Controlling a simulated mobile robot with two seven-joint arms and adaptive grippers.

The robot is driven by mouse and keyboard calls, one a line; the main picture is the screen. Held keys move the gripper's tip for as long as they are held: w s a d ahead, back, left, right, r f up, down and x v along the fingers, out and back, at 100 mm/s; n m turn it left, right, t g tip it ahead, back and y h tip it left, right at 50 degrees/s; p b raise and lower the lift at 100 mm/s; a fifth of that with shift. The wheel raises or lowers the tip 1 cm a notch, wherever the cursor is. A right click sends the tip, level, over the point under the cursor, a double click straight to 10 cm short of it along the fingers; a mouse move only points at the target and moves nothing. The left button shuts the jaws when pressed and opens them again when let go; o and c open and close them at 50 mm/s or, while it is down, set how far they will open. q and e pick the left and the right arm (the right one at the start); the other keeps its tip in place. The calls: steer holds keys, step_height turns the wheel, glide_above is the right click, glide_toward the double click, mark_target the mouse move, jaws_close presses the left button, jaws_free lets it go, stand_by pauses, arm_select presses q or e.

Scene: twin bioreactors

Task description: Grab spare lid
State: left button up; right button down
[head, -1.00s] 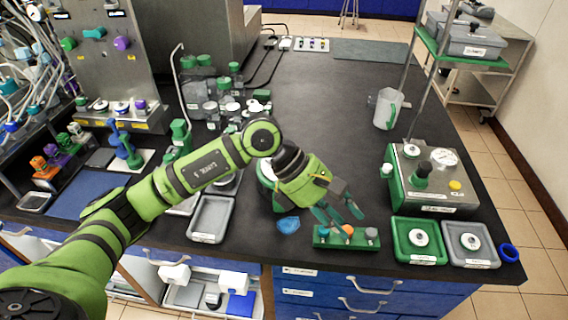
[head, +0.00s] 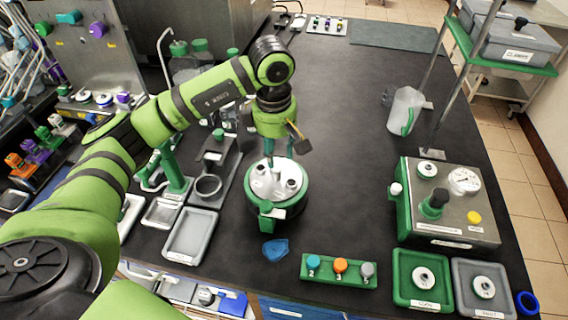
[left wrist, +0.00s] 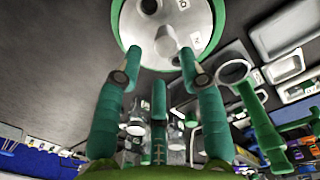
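A round pale metal lid (head: 262,183) with several ports and a green rim sits on a dark vessel at the middle of the bench. It also shows at the top of the left wrist view (left wrist: 200,12). No label tells me whether it is the spare lid. My left gripper (head: 279,153) points down over its far part. In the left wrist view its teal fingers (left wrist: 160,62) are spread, with a short pale post of the lid between their tips. I cannot tell whether they touch it. My right gripper is out of view.
A blue piece (head: 275,249) and a green rack with numbered caps (head: 318,277) lie in front. A green tray (head: 401,296) and a grey tray (head: 462,300) hold round white parts at right. A gauge box (head: 455,229) and a jug (head: 401,112) stand behind. The bench's centre right is clear.

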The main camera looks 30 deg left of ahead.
mark_target(275, 168)
arm_select(q)
steer(key=f+p, duration=0.1)
steer(key=s+f+p, duration=0.1)
steer(key=f, duration=0.1)
steer(key=shift+a+f+p, duration=0.2)
steer(key=shift+p, duration=0.2)
steer(key=shift+w+f, duration=0.25)
steer(key=shift+f, duration=1.2)
jaws_close()
steer(key=shift+w+r, duration=0.1)
steer(key=shift+r, duration=0.15)
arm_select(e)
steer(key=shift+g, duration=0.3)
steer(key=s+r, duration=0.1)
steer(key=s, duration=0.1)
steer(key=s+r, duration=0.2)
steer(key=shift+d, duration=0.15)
